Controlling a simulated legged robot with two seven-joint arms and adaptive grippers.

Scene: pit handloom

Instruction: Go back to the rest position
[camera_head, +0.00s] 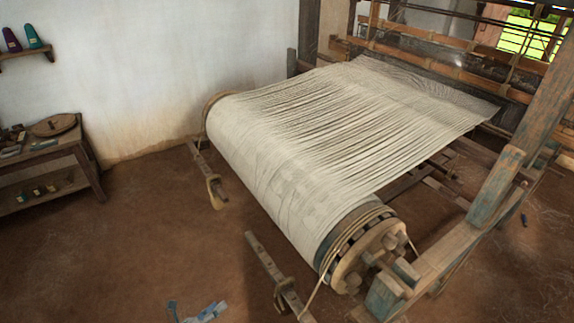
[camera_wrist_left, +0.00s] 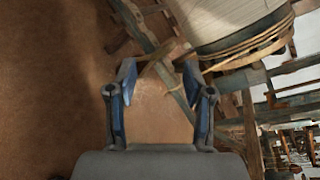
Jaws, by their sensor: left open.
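My left gripper (camera_head: 197,312) shows at the bottom edge of the head view, in front of the loom and apart from it. Its two blue and grey fingers also show in the left wrist view (camera_wrist_left: 160,80), spread apart. My right gripper is not in view.
A notched wooden bar (camera_head: 270,265) stands close to the right of my left gripper. A blue-worn loom post (camera_head: 497,185) is further right. A side table (camera_head: 45,152) and a wall shelf (camera_head: 25,52) with cones are at the left. The floor (camera_head: 110,240) between is clear.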

